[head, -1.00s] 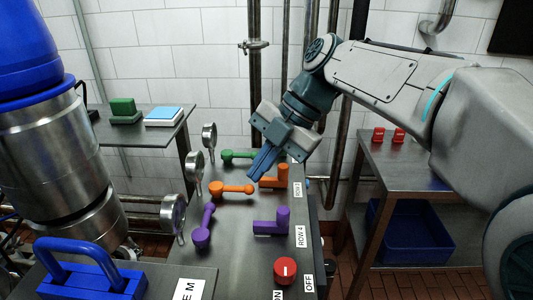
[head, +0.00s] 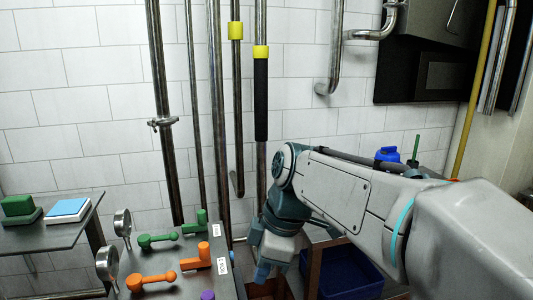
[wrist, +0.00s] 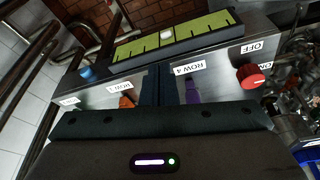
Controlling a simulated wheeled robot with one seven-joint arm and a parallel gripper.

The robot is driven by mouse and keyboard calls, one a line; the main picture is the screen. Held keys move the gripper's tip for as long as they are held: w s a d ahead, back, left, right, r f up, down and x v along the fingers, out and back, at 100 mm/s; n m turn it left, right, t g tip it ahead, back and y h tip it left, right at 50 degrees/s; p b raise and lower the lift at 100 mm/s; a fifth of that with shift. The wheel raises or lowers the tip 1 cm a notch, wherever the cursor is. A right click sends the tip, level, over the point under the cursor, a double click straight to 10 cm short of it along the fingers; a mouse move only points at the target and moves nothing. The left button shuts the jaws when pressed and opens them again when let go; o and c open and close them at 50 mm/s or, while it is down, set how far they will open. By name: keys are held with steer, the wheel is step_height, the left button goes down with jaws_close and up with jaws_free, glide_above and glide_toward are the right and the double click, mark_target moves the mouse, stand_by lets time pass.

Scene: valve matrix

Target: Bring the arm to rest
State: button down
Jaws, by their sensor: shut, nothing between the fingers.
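My gripper (head: 264,271) hangs at the right edge of the valve panel (head: 184,281) in the head view, fingers pointing down. Its fingers (wrist: 159,86) are together and empty in the wrist view. Green (head: 157,240), green (head: 195,222), orange (head: 150,281) and orange (head: 196,257) handles stand on the panel, apart from my gripper. A purple handle (head: 207,295) is cut off at the bottom edge. In the wrist view a purple handle (wrist: 192,90) and an orange handle (wrist: 126,101) show beyond my fingers, by the row labels.
Round gauges (head: 122,223) line the panel's left side. A side table (head: 40,236) holds a green block and a blue-topped block. Vertical pipes (head: 218,130) run up the tiled wall behind. A blue bin (head: 345,270) lies right of my gripper. A red knob (wrist: 250,76) shows in the wrist view.

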steer(key=s+d+f+m+t+h+p, duration=0.1)
steer(key=s+d+f+m, duration=0.2)
steer(key=d+m, duration=0.5)
steer(key=s+d+f+m+t+h+p, duration=0.1)
steer(key=s+d+f+m+h, duration=0.1)
steer(key=s+d+f+m, duration=0.2)
steer(key=shift+s+d+f+m+t+p, duration=0.35)
steer(key=shift+d+m, duration=1.55)
steer(key=shift+m, duration=1.1)
